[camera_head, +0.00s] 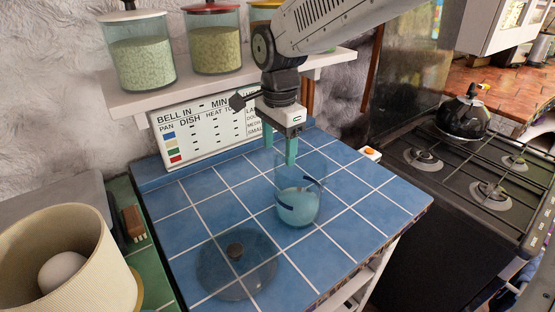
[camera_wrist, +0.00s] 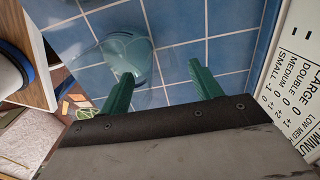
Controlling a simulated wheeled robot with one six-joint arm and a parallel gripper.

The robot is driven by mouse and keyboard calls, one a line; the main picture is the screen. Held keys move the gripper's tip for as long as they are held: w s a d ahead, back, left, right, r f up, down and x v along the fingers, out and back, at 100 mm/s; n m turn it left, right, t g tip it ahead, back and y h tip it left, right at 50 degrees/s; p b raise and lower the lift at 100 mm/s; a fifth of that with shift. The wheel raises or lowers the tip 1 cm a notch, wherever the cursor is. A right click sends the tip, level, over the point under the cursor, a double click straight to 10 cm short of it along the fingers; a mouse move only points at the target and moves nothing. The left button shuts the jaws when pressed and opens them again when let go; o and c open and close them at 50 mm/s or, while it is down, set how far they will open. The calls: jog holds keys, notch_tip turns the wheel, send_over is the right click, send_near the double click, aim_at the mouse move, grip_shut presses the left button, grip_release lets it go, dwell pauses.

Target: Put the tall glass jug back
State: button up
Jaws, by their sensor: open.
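The tall glass jug (camera_head: 298,202) stands upright on the blue tiled counter (camera_head: 200,210), with pale turquoise contents in its lower part and dark marks on its side. My gripper (camera_head: 280,150) points down just behind the jug's upper part, its two green fingers apart. In the wrist view the jug (camera_wrist: 125,50) shows beyond the left finger, and the space between the fingers (camera_wrist: 161,70) shows mostly bare tile. I cannot tell whether a finger touches the glass. A round glass lid (camera_head: 228,278) with a dark knob lies on the front of the counter.
A white shelf (camera_head: 185,95) above the counter's back holds several filled jars with coloured lids. A lettered board (camera_head: 205,128) leans below it. A cream cylinder (camera_head: 60,262) stands at the left. A stove (camera_head: 445,175) with a black kettle (camera_head: 463,117) is at the right.

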jog(key=r, duration=0.7)
jog(key=shift+s+d+r, duration=0.2)
jog(key=shift+d+r, duration=0.05)
jog(key=shift+d, duration=0.1)
jog(key=s+d+r+n, duration=0.25)
jog(key=s+d, duration=0.25)
jog(key=d, duration=0.4)
jog(key=s+d+f+n, duration=0.3)
jog(key=s+d, duration=0.4)
jog(key=s, duration=0.3)
jog(key=s+d+f+n+t, duration=0.1)
jog(key=s+d+f+n, duration=0.2)
jog(key=s, duration=0.7)
jog(key=d+n, duration=0.2)
jog(key=d, duration=0.2)
jog(key=shift+s+d+n, duration=0.15)
jog(key=shift+d+n, duration=0.2)
jog(key=shift+d, duration=0.05)
